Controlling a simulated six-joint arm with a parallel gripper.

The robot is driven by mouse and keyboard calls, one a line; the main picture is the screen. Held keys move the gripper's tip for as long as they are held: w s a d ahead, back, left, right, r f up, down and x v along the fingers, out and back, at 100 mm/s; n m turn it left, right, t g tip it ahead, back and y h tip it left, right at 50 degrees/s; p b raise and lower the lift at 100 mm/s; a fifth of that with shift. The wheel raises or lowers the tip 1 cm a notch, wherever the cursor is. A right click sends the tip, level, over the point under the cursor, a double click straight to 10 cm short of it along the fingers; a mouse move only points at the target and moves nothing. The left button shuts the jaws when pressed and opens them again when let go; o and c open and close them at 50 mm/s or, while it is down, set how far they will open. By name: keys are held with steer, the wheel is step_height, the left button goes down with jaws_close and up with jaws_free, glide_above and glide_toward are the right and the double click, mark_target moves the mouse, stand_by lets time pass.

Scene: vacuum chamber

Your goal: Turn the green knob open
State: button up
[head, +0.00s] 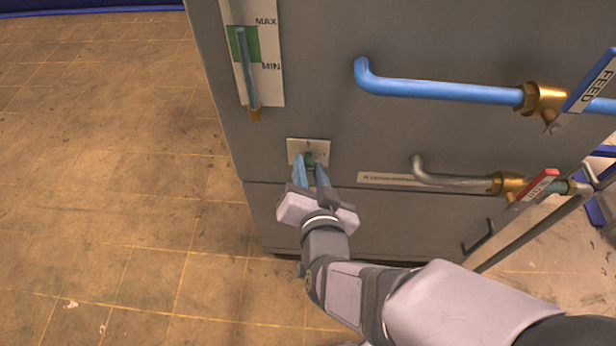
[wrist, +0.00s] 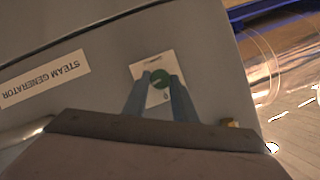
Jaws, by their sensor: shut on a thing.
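The green knob (wrist: 160,80) sits on a pale square plate (wrist: 153,64) on the front of a grey cabinet. In the head view the knob (head: 310,158) is mostly hidden between the fingers, below the level gauge. My gripper (head: 311,166) reaches the plate (head: 296,146) from below, its two blue fingers on either side of the knob. In the wrist view my gripper (wrist: 160,85) is shut on the knob, one finger at each side. A light line shows across the knob's face, tilted in the wrist view.
A level gauge (head: 253,60) marked MAX and MIN is above the knob. A blue pipe (head: 440,91) with a FEED valve and a grey pipe (head: 450,176) with a red-handled valve (head: 538,185) stick out at right. Open floor (head: 110,180) lies left.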

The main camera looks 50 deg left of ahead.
steer(key=shift+w+f+m+y+b, duration=0.1)
steer(key=shift+f+m+y+b, duration=0.3)
steer(key=shift+b, duration=0.45)
steer(key=shift+d+r+m+b, duration=0.1)
steer(key=shift+r+m+b, duration=0.25)
steer(key=shift+b, duration=0.25)
steer(key=o, duration=1)
steer(key=shift+r, duration=0.15)
step_height(320, 180, up, 10)
steer(key=p, duration=0.4)
